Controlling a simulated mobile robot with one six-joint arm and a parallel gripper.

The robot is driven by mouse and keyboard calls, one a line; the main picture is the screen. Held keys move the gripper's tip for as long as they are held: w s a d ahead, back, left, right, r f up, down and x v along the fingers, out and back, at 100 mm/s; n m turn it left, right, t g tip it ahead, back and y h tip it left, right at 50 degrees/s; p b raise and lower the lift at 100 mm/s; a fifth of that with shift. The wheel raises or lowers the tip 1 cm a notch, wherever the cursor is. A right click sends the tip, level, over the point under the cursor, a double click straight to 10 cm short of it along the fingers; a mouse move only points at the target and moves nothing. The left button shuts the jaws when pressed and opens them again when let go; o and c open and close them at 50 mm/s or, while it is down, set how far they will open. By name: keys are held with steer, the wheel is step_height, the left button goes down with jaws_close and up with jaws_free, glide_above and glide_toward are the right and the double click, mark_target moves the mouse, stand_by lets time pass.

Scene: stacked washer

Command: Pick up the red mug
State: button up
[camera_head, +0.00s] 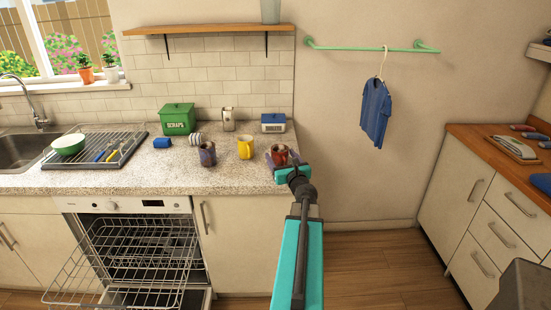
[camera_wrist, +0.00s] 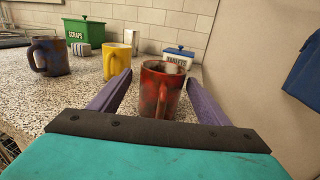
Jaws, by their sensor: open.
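The red mug (camera_wrist: 160,92) stands upright on the speckled counter in the wrist view, dark-stained on its sides. It also shows in the head view (camera_head: 279,153) at the counter's right end. My gripper (camera_wrist: 163,92) is open, with a purple finger on each side of the mug; I cannot tell whether either finger touches it. In the head view my gripper (camera_head: 290,169) is at the mug, and its body hides the mug's lower part.
A yellow mug (camera_head: 245,147) and a dark blue-brown mug (camera_head: 208,154) stand to the left. A green scraps box (camera_head: 177,118) and a tablets box (camera_head: 273,123) are behind. The dishwasher (camera_head: 135,205) is open below. A wall borders the counter's right end.

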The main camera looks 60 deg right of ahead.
steer(key=shift+w+d, duration=0.65)
steer(key=shift+d, duration=0.2)
steer(key=shift+w, duration=0.1)
steer(key=c, duration=1.3)
